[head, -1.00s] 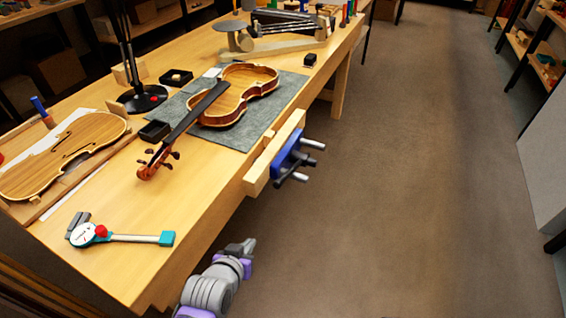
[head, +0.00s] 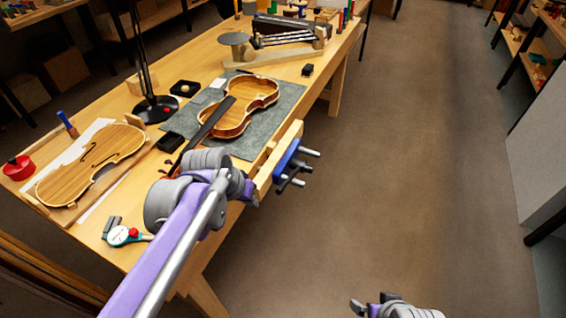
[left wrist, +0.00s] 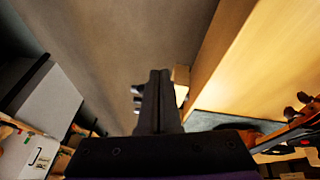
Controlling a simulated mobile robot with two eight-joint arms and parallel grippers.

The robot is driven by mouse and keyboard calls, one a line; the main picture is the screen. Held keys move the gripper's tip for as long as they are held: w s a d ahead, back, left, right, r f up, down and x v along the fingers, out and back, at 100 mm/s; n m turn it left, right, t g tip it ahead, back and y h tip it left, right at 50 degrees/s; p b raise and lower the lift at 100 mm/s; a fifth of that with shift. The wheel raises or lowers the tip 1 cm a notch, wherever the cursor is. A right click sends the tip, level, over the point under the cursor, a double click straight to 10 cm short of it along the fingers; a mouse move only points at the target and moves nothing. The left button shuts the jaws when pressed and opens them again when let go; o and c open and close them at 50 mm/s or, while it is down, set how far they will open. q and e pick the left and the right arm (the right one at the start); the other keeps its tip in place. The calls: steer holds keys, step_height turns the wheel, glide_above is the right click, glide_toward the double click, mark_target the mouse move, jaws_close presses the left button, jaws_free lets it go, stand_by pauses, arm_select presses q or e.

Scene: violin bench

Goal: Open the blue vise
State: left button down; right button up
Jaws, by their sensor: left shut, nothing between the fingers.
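The blue vise (head: 286,159) is mounted on the bench's right edge, with a light wooden jaw (head: 267,178) and a dark and silver screw handle (head: 291,183) sticking out over the floor. I cannot tell how wide its jaws are apart. My left gripper (head: 251,197) is shut and empty, just in front of the vise's near end. In the left wrist view its shut fingers (left wrist: 160,80) partly hide the vise, and the wooden jaw (left wrist: 181,78) and handle ends (left wrist: 137,98) show beside them. My right gripper (head: 358,306) is low at the bottom edge, far from the vise.
A violin (head: 240,105) lies on a grey mat (head: 288,97) beside the vise, its neck partly behind my left arm. A violin body (head: 85,165) and a teal gauge (head: 122,236) lie on the near bench (head: 200,60). The floor to the right is clear.

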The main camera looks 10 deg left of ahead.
arm_select(q)
steer(key=w+d+r+h+p, duration=0.1)
steer(key=w+d+r+p, duration=0.2)
steer(key=w+r+p, duration=0.5)
steer(key=b, duration=0.4)
glide_above(288, 179)
steer(key=a, duration=0.2)
step_height(288, 179, down, 8)
steer(key=shift+s+d+f+m, duration=0.15)
steer(key=shift+f, duration=0.4)
steer(key=shift+s+d+f+m, duration=0.1)
steer(key=shift+s+d+f, duration=0.1)
steer(key=shift+f, duration=0.3)
steer(key=shift+s+d+f+m, duration=0.1)
steer(key=shift+s+f+m, duration=0.05)
steer(key=shift+f, duration=0.4)
arm_select(e)
step_height(288, 179, up, 6)
steer(key=shift+r, duration=0.15)
steer(key=shift+w, duration=0.1)
